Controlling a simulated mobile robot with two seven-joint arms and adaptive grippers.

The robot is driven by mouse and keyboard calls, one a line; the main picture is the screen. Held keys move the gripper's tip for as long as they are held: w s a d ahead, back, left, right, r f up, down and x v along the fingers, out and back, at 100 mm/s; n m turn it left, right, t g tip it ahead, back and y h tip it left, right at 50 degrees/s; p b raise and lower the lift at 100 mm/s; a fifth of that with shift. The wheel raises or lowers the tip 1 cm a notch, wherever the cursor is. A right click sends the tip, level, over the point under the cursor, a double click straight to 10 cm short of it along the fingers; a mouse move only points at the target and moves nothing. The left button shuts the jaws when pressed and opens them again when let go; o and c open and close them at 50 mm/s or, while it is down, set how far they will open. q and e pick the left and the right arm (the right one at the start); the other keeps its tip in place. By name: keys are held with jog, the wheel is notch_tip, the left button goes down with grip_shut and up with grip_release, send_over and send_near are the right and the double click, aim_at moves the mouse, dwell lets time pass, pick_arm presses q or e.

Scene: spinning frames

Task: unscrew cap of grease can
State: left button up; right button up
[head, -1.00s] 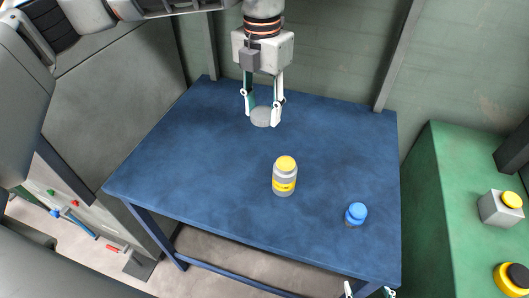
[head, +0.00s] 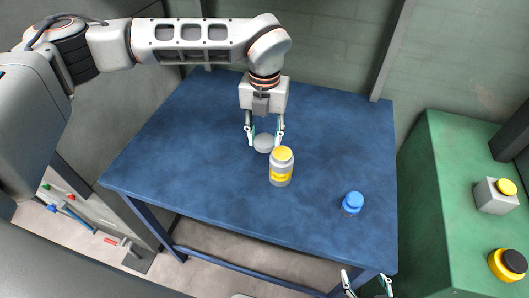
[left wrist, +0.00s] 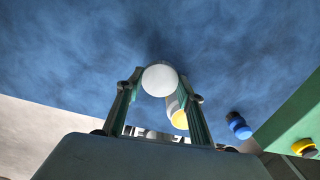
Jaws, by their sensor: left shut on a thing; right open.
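A grey can with a yellow cap and yellow label (head: 281,170) stands upright near the middle of the blue table; its label is too small to read. My left gripper (head: 265,140) points down just behind it, shut on a grey round piece (head: 263,143). This piece shows as a pale disc between the fingers in the left wrist view (left wrist: 160,79), partly covering the can (left wrist: 175,108). I cannot tell whether it is a lone cap or a low can. My right gripper (head: 367,282) is open and empty at the bottom edge, beyond the table front.
A small blue-capped container (head: 353,202) stands at the right of the blue table (head: 200,150). A green bench (head: 440,190) to the right bears a grey box with a yellow button (head: 495,196) and a yellow-black round thing (head: 507,264). The table's left half is clear.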

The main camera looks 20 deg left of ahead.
aim_at(265, 161)
pick_arm(q)
jog(key=shift+f, duration=3.3)
jog(key=shift+f, duration=0.2)
jog(key=o, duration=1.2)
jog(key=shift+o, duration=0.2)
jog(key=shift+r, duration=0.1)
notch_tip(265, 161, up, 12)
jog(key=shift+r, duration=0.1)
